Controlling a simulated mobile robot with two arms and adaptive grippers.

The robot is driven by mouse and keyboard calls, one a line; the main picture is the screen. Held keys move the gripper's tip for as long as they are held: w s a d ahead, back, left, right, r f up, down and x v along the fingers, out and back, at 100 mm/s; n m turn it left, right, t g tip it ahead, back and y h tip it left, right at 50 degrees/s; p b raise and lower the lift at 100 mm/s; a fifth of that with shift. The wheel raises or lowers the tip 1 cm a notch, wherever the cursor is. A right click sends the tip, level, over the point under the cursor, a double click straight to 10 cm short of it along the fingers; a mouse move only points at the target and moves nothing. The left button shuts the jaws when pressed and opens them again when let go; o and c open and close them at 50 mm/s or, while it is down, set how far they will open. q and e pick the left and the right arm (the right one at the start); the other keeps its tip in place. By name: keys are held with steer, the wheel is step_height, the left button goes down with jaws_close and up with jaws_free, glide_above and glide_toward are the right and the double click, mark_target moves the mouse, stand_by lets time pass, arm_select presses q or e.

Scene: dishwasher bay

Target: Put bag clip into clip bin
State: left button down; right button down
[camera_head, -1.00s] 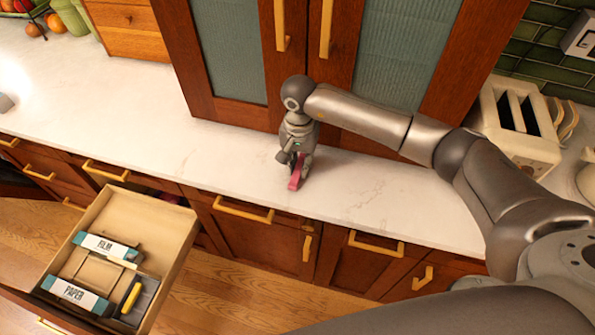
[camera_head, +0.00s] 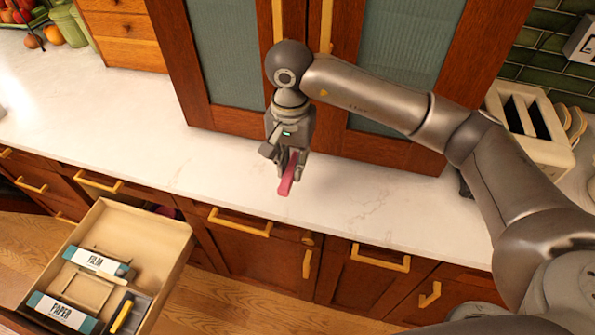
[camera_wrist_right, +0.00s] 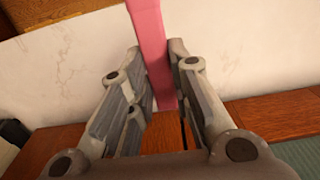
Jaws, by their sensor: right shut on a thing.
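The pink bag clip (camera_head: 287,186) is a slim bar held above the white counter in the head view. My right gripper (camera_head: 291,165) is shut on it, pointing down. In the right wrist view the clip (camera_wrist_right: 150,35) runs between the two fingers. An open drawer (camera_head: 176,237) stands out at the lower left of the head view, well left of and below the gripper. A shallow wooden tray (camera_head: 89,290) lies in it; I cannot tell whether this is the clip bin. My left gripper is not in view.
The drawer also holds a FILM box (camera_head: 99,262), a PAPER box (camera_head: 62,311) and a yellow item (camera_head: 121,317) in a dark holder. Cabinet doors (camera_head: 229,50) stand behind the gripper. A toaster (camera_head: 530,125) is at the right. The counter (camera_head: 150,120) left of the gripper is clear.

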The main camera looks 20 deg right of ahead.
steer(key=s+a+r+b, duration=0.2)
steer(key=s+a+r, duration=0.25)
steer(key=s, duration=0.25)
steer(key=s+d+f+n, duration=0.4)
steer(key=d+f+n, duration=0.2)
steer(key=d+f, duration=0.2)
steer(key=shift+s+d+n, duration=0.35)
steer(key=shift+d+n, duration=0.05)
steer(key=shift+d, duration=0.65)
steer(key=shift+w+a, duration=0.1)
